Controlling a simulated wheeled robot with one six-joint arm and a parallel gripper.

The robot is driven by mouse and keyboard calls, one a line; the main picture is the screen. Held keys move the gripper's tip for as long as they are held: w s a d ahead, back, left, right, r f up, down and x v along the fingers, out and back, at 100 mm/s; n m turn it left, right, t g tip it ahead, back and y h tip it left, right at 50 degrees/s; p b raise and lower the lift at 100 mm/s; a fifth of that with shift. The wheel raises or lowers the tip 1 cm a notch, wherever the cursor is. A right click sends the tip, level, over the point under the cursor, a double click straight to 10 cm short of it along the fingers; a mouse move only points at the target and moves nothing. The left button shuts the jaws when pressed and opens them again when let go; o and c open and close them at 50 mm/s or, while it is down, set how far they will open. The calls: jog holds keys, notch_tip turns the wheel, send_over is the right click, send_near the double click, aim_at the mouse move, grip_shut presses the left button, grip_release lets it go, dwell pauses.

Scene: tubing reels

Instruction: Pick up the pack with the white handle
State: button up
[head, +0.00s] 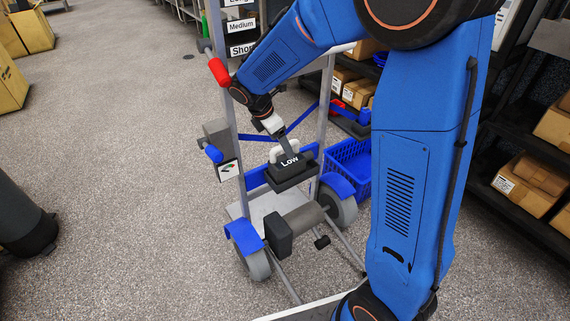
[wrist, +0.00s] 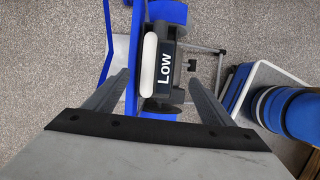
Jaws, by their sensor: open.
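The pack (head: 291,173) is a dark grey box marked "Low" with a white handle (head: 278,152) on top. It sits at the middle of a wheeled cart, by a blue crossbar. In the wrist view the pack (wrist: 169,66) lies ahead, between the lines of the two fingers, with its white handle (wrist: 149,62) on its left side. My gripper (head: 285,147) is just above the pack in the head view, partly overlapping it. In the wrist view my gripper (wrist: 159,75) is open, with a grey finger on each side and nothing held. The gap to the handle is hard to judge.
The cart has grey uprights (head: 323,110), a red grip (head: 219,71), a gauge box (head: 228,169) and blue-guarded wheels (head: 253,262). A blue crate (head: 348,163) stands behind it. Shelves with cardboard boxes (head: 525,183) line the right. The floor at left is mostly clear.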

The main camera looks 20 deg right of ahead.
aim_at(285, 159)
jog(key=shift+w+a+f+n, duration=0.25)
jog(key=shift+w+f+n, duration=0.05)
jog(key=shift+w+f, duration=0.2)
jog(key=shift+s+x, duration=0.1)
jog(key=shift+x, duration=1.7)
jog(key=shift+s+x, duration=0.15)
jog(key=shift+x, duration=1.65)
jog(key=shift+c, duration=0.4)
grip_shut()
